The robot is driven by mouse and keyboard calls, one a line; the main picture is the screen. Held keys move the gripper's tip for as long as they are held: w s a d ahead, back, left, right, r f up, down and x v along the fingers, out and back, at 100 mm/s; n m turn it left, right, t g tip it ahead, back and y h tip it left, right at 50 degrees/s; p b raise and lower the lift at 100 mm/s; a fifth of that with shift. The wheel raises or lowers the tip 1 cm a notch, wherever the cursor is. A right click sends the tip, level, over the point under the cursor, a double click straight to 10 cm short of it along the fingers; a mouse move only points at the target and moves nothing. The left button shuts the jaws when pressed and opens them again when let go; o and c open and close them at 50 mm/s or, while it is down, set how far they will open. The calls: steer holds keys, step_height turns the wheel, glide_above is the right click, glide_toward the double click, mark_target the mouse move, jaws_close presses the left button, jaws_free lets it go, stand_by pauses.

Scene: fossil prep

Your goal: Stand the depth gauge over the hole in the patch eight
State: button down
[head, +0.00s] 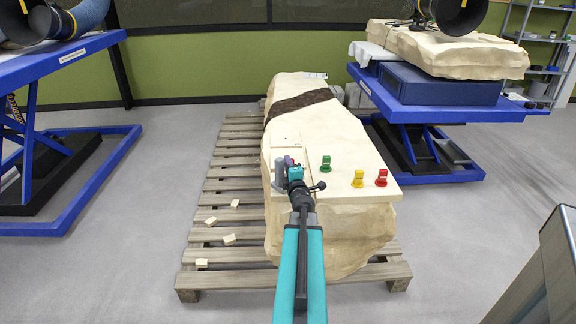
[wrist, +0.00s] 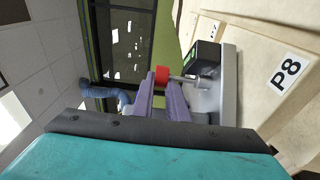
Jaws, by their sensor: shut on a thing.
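The depth gauge is a grey body with a dark display, seen side-on in the wrist view (wrist: 228,85); a red part shows at my fingertips. In the head view it is a small grey upright shape (head: 280,172) at the block's near left edge. My gripper (head: 293,166) has its purple fingers, also in the wrist view (wrist: 167,92), shut on the gauge. The patch eight label "P8" (wrist: 288,72) is on the pale surface beside the gauge. I cannot see the hole, nor tell whether the gauge touches the surface.
The pale block (head: 345,150) lies on a wooden pallet (head: 225,170). Green (head: 326,164), yellow (head: 358,179) and red (head: 381,178) pieces stand on its top to the right. A dark band (head: 300,102) crosses its far part. Blue lift tables flank it.

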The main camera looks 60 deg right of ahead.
steer(key=shift+f+b, duration=0.3)
steer(key=shift+b, duration=0.05)
stand_by(0.3)
steer(key=c, duration=1.7)
jaws_free()
steer(key=shift+o, duration=0.2)
steer(key=shift+f, duration=0.15)
steer(key=shift+s+a, duration=0.1)
steer(key=shift+v, duration=2.65)
steer(key=shift+s+a+r, duration=0.1)
steer(key=shift+r, duration=0.15)
steer(key=shift+s+a+p, duration=0.1)
steer(key=shift+p, duration=0.75)
steer(key=shift+s+a+p, duration=0.25)
steer(key=shift+a+p, duration=0.05)
steer(key=shift+p, duration=0.9)
